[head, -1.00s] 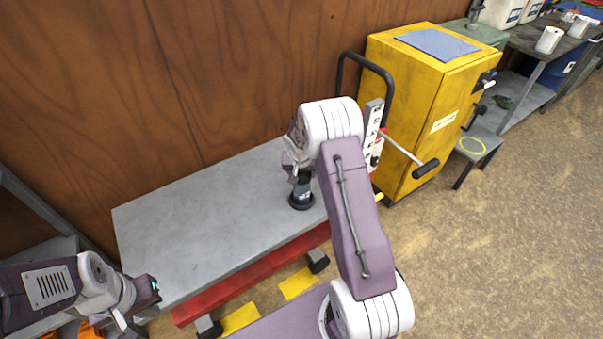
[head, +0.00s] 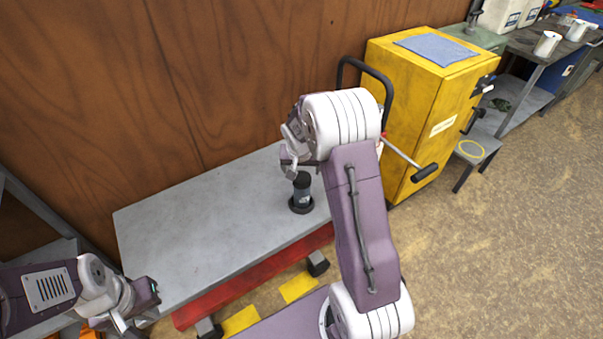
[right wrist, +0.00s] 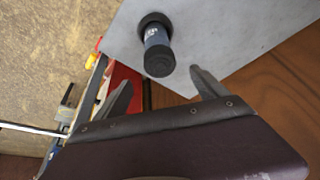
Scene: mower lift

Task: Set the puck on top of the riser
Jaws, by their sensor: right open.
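A dark upright stack stands on the grey lift table (head: 200,230), near its right end. Its lower part, which I take as the riser (head: 303,196), has a wide black foot and a grey body with a pale label; it also shows in the right wrist view (right wrist: 155,37). The black top piece, apparently the puck (head: 302,179), sits on it; its round end faces me in the right wrist view (right wrist: 160,62). The seam between them is unclear. My right gripper (right wrist: 160,80) is open and empty, just clear of the top. My left gripper (head: 154,292) is at the table's front left; its jaws are unclear.
A yellow cabinet (head: 425,110) and a black push handle (head: 364,68) stand close to the table's right end. A wooden wall (head: 150,90) runs behind. The table's left and middle are clear.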

